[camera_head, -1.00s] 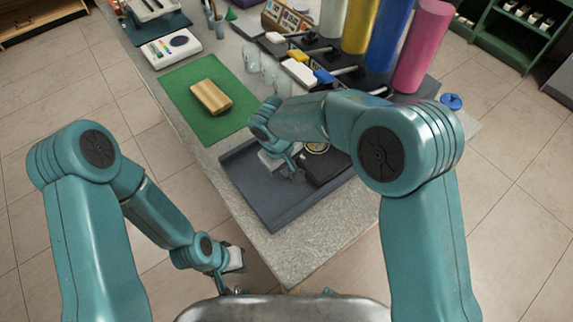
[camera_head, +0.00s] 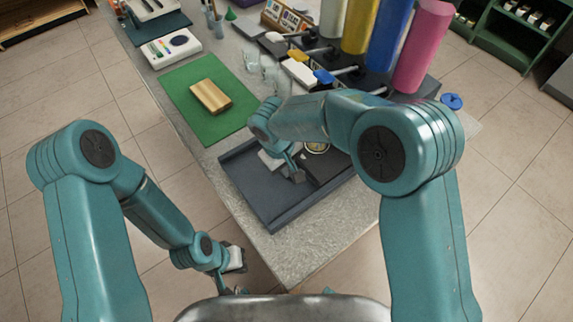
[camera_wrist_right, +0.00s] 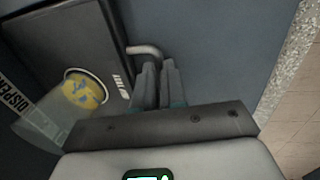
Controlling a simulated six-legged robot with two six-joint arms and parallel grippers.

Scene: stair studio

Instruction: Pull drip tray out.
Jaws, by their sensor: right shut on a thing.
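The drip tray is a dark, flat box (camera_head: 322,168) on the blue-grey board at the counter's near end. In the right wrist view its dark top (camera_wrist_right: 60,40) carries a small white label and a light metal handle (camera_wrist_right: 147,50). My right gripper (camera_wrist_right: 158,66) is shut on this handle, its two grey fingers close together. In the head view the right gripper (camera_head: 295,172) sits at the drip tray's left side, partly covered by my arm. My left gripper (camera_head: 236,260) hangs low beside the counter, away from the tray; its jaws are too small to judge.
A clear cup with yellow and blue in it (camera_wrist_right: 85,92) is at the drip tray. The blue-grey board (camera_head: 265,205) has bare room left of the tray. A green mat (camera_head: 195,115) bears a wooden block (camera_head: 210,97). Coloured cylinders (camera_head: 388,40) stand behind.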

